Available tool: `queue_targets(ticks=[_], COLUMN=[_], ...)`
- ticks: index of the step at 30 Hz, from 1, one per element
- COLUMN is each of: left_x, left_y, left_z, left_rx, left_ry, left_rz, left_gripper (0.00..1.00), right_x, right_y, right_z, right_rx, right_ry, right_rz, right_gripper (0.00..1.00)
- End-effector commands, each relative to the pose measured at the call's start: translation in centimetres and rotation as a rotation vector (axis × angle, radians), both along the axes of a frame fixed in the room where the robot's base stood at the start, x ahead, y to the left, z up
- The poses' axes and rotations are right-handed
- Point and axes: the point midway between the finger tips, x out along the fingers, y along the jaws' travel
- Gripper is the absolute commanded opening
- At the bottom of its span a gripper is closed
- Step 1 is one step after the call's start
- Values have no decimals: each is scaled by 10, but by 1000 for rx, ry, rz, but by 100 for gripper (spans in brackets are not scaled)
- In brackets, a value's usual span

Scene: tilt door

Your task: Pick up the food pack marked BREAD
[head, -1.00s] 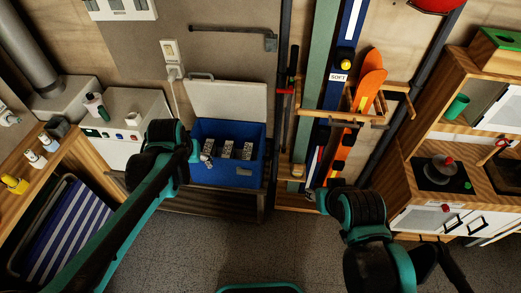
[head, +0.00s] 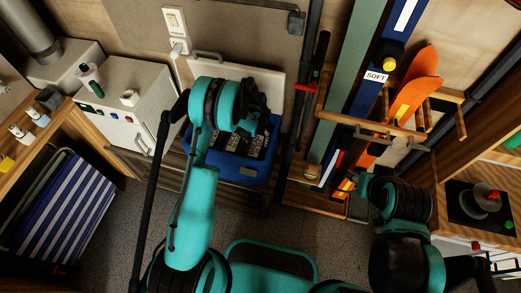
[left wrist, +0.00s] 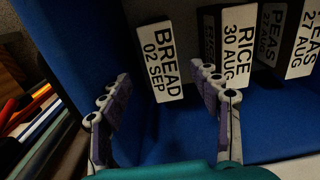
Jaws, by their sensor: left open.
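The pack marked BREAD (left wrist: 161,62), a white block with black text reading 02 SEP, stands in the blue cool box in the left wrist view. My left gripper (left wrist: 163,78) is open, its two fingers reaching in on either side of the BREAD pack's front, with nothing held. In the head view my left wrist is over the blue box (head: 240,171) and hides part of it and the fingers. My right arm's end (head: 368,188) is by the ski rack; its fingers cannot be made out.
A RICE pack (left wrist: 236,50) stands just right of the right finger, with PEAS packs (left wrist: 300,45) further right. The box's blue wall is close on the left. The raised lid (head: 262,72) stands behind the box. Skis (head: 412,92) stand to its right.

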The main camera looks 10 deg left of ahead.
Motion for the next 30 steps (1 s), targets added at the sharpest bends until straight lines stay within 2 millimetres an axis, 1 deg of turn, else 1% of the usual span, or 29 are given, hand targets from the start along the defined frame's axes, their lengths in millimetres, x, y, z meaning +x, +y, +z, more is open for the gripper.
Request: queue_targets(ticks=[1, 3, 8, 12, 15, 18, 23, 26, 27, 29, 30], left_x=[0, 0, 2, 6, 6, 6, 6, 6, 6, 6, 6], left_y=[0, 0, 1, 3, 3, 3, 3, 3, 3, 3, 3], left_z=[-9, -17, -31, -54, -67, -71, -70, -70, -70, -70, -70], left_rx=[0, 0, 0, 0, 0, 0, 0, 0, 0, 0, 0], left_ry=[0, 0, -1, -1, -1, -1, -1, -1, -1, -1, -1], left_rz=[0, 0, 0, 0, 0, 0, 0, 0, 0, 0, 0], left_gripper=[63, 63, 63, 63, 63, 63, 63, 39, 29, 13, 2], right_x=[0, 0, 0, 0, 0, 0, 0, 0, 0, 0, 0], right_y=[0, 0, 0, 0, 0, 0, 0, 0, 0, 0, 0], right_z=[-5, -8, -16, -31, -37, -38, -36, -36, -36, -36, -36], right_rx=[0, 0, 0, 0, 0, 0, 0, 0, 0, 0, 0], right_ry=[0, 0, 0, 0, 0, 0, 0, 0, 0, 0, 0], right_rz=[0, 0, 0, 0, 0, 0, 0, 0, 0, 0, 0], right_gripper=[40, 40, 40, 40, 40, 40, 40, 40, 40, 40, 40])
